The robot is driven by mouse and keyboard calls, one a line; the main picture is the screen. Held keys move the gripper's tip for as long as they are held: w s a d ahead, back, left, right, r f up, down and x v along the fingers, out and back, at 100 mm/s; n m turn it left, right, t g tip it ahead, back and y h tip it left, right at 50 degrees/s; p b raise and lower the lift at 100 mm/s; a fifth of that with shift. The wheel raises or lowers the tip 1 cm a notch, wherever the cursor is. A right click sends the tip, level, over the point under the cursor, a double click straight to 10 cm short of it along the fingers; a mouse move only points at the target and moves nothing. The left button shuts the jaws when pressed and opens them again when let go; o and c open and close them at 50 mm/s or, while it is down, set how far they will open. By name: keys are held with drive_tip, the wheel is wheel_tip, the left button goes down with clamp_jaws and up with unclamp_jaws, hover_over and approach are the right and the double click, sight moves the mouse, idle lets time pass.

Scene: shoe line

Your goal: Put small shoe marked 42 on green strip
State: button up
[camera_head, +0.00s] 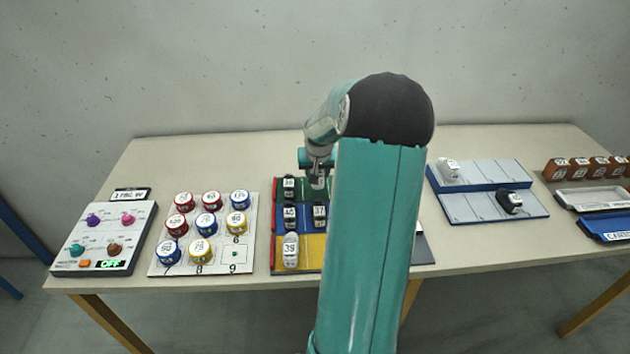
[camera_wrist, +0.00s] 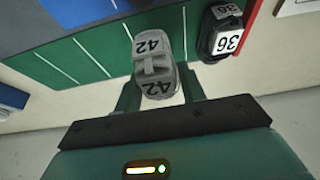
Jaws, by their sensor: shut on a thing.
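A small grey shoe (camera_wrist: 153,52) marked 42 sits between the fingers of my gripper (camera_wrist: 160,92) in the wrist view. My gripper is shut on it. The shoe is over the green strip (camera_wrist: 95,45); I cannot tell whether it touches the strip. In the head view my gripper (camera_head: 318,180) is over the green strip (camera_head: 304,188), at the back of the coloured board, partly behind my arm. A black shoe (camera_wrist: 222,32) marked 36 stands on the strip beside the held shoe. It also shows in the head view (camera_head: 289,187).
Black shoes (camera_head: 290,214) stand on the blue strip and a white shoe (camera_head: 291,250) marked 39 on the yellow strip. A grey and blue rack (camera_head: 475,207) with two shoes stands to the right. A board of round tins (camera_head: 244,263) stands left of the strips.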

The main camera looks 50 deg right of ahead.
drive_tip(key=shift+w+d+f, duration=0.45)
drive_tip(key=shift+w+f, duration=0.05)
drive_tip(key=shift+f, duration=0.3)
drive_tip(key=shift+a+x, duration=0.2)
drive_tip(key=shift+x, duration=0.7)
drive_tip(key=shift+a+x, duration=0.2)
drive_tip(key=shift+x, duration=0.7)
drive_tip(key=shift+s+f, duration=0.2)
drive_tip(key=shift+f, duration=0.1)
drive_tip(key=o, duration=1)
